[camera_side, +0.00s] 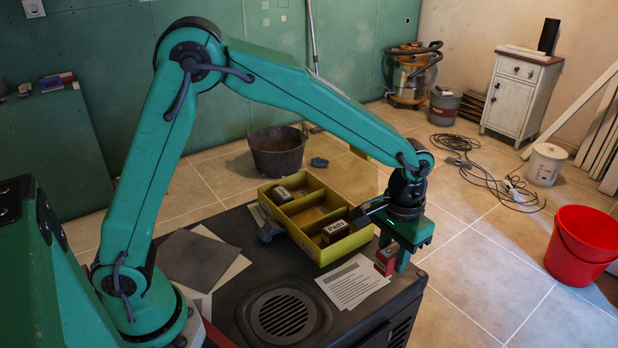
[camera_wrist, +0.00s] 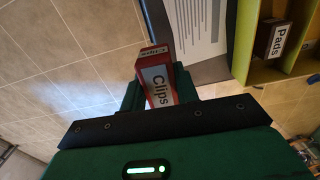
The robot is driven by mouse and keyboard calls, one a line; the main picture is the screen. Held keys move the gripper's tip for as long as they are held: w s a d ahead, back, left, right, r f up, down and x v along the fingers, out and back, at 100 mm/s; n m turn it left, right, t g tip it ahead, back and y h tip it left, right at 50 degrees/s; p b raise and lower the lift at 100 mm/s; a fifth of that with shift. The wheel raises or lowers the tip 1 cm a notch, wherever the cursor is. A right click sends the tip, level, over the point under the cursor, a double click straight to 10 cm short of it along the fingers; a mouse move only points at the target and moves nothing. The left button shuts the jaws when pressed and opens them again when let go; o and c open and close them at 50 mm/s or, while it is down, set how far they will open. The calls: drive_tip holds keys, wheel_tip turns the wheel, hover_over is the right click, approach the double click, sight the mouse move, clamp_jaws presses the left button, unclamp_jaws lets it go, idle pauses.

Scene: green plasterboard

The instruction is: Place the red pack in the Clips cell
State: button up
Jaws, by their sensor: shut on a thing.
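The red pack (camera_side: 384,263) with a white "Clips" label is held in my gripper (camera_side: 391,258), upright just above or at the front right of the dark worktop. In the wrist view the red pack (camera_wrist: 157,84) sits between the fingers of my gripper (camera_wrist: 158,92). The yellow divided tray (camera_side: 314,259) lies to the left of my gripper and the pack is outside it. A dark pack lies in its far cell, a brown pack (camera_side: 335,231) in its near cell, and the middle cell looks empty. No cell label reads as Clips.
A printed sheet (camera_side: 352,283) lies in front of the tray, near the pack. A round grille (camera_side: 283,315) is set in the worktop (camera_side: 235,225). Dark and pale sheets (camera_side: 195,259) lie on the left. A red bucket (camera_side: 581,245) stands on the floor at right.

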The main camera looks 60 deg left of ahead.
drive_tip(key=w+a, duration=0.1)
drive_tip(key=a, duration=0.8)
hover_over(312, 219)
wheel_tip(312, 219, down, 6)
drive_tip(key=shift+d+f, duration=0.1)
drive_tip(key=shift+f, duration=2.1)
drive_tip(key=shift+f, duration=0.15)
drive_tip(key=o, duration=1)
